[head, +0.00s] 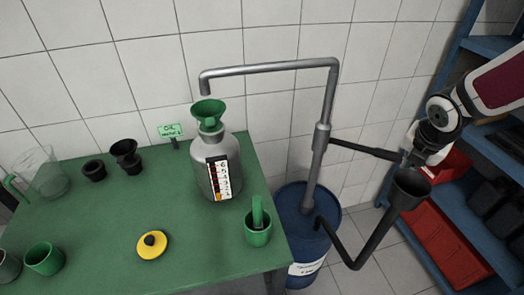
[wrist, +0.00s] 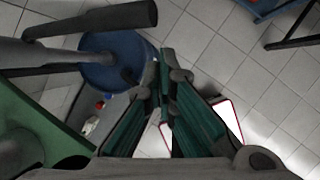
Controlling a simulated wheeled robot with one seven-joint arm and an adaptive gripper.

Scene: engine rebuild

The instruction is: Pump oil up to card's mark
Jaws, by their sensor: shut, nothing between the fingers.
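A silver can (head: 205,172) with a green funnel (head: 208,110) in its neck stands on the green table. A white gauge strip with marks (head: 222,178) is on its front; I cannot read the level surely. A small green card (head: 171,130) stands behind it, its lower line too small to read. A grey pump (head: 318,150) rises from a blue drum (head: 302,250), its spout end over the funnel. Its dark lever (head: 362,149) points right; it also shows in the wrist view (wrist: 95,20). My gripper (wrist: 166,55) is shut and empty near the lever's end; contact is unclear in the head view.
The table (head: 110,212) holds a yellow cap (head: 152,244), green cups (head: 44,258), black cups (head: 125,150) and a clear jug (head: 40,172). A blue shelf (head: 480,190) with red bins is at right.

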